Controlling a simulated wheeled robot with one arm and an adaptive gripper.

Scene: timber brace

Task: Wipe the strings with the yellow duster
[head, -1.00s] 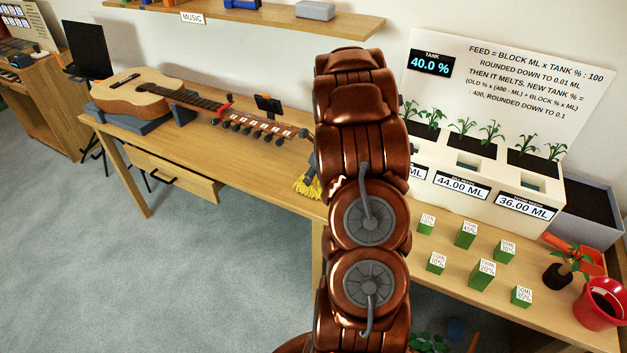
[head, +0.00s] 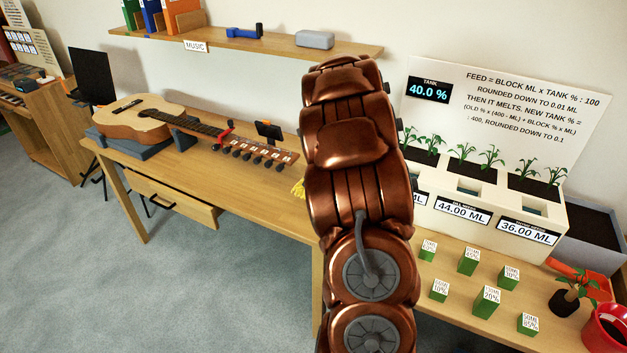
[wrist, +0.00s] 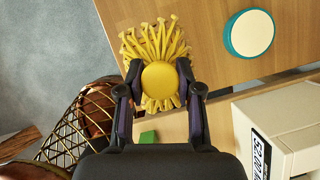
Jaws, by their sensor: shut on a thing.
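The guitar (head: 150,118) lies on its back on a grey support on the wooden table, its neck and strings (head: 198,127) running right toward the headstock (head: 250,152). A red clip sits on the neck. In the wrist view my gripper (wrist: 160,88) is shut on the yellow duster (wrist: 157,42), with its round yellow top between the fingers and its strands fanning out beyond. In the head view only a bit of the duster (head: 298,188) shows left of my arm, right of the headstock and apart from it. My arm hides the gripper there.
A small dark device (head: 268,131) stands behind the headstock. A round teal-rimmed disc (wrist: 250,33) lies on the table. The white planter box (head: 545,215) and several green blocks (head: 468,261) are at right. A shelf (head: 340,46) hangs above; an open drawer (head: 170,200) is below.

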